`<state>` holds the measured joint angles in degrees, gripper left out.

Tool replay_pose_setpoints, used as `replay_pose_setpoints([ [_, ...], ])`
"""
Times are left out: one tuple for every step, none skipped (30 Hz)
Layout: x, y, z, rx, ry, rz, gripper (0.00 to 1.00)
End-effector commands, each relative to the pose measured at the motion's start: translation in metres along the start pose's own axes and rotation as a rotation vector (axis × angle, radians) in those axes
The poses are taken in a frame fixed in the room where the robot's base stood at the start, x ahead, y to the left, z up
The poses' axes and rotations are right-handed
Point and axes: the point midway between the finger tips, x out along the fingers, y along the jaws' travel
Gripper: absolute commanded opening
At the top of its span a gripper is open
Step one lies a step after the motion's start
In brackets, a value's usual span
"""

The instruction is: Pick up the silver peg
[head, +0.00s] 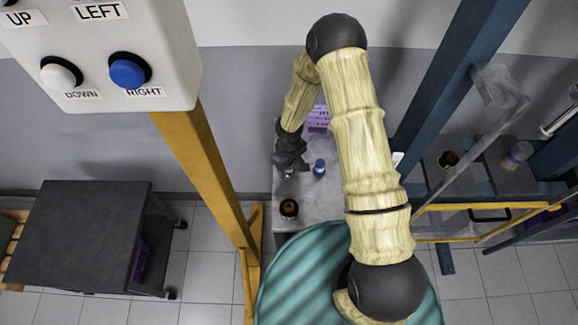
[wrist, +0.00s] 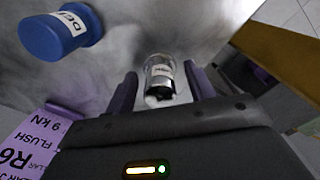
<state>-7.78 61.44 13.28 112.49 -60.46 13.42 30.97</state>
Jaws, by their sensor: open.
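The silver peg (wrist: 160,79) stands on the grey table, with a white label band and a dark lower part, in the wrist view. My gripper (wrist: 161,72) is open, with one finger on each side of the peg and a visible gap at both sides. In the head view my gripper (head: 289,160) points down over the table's left part. The peg (head: 289,173) shows only as a small pale bit below the gripper there.
A blue labelled cylinder (wrist: 55,36) stands near; it also shows in the head view (head: 319,168). A dark round part (head: 289,208) is near the table's front. A yellow post (head: 210,160) rises left of the table.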

Motion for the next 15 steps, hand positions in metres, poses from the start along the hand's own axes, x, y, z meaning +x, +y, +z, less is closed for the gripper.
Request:
replay_pose_setpoints([
  [0.0,0.0001,0.0,0.0,0.0,0.0,0.54],
  [0.0,0.0001,-0.0001,0.0,0.0,0.0,0.54],
  [-0.0001,0.0001,0.0,0.0,0.0,0.0,0.54],
  [-0.0001,0.0001,0.0,0.0,0.0,0.0,0.54],
  [-0.0001,0.0001,0.0,0.0,0.0,0.0,0.54],
  [-0.0001,0.0001,0.0,0.0,0.0,0.0,0.54],
  [-0.0002,0.0001,0.0,0.0,0.0,0.0,0.54],
  [-0.0002,0.0001,-0.0001,0.0,0.0,0.0,0.54],
  [-0.0002,0.0,-0.0001,0.0,0.0,0.0,0.54],
  [-0.0003,0.0001,0.0,0.0,0.0,0.0,0.54],
  [-0.0003,0.0001,-0.0001,0.0,0.0,0.0,0.54],
  [-0.0003,0.0001,-0.0001,0.0,0.0,0.0,0.52],
  [-0.0003,0.0001,0.0,0.0,0.0,0.0,0.46],
  [-0.0003,0.0001,-0.0001,0.0,0.0,0.0,0.4],
  [-0.0003,0.0001,-0.0001,0.0,0.0,0.0,0.33],
])
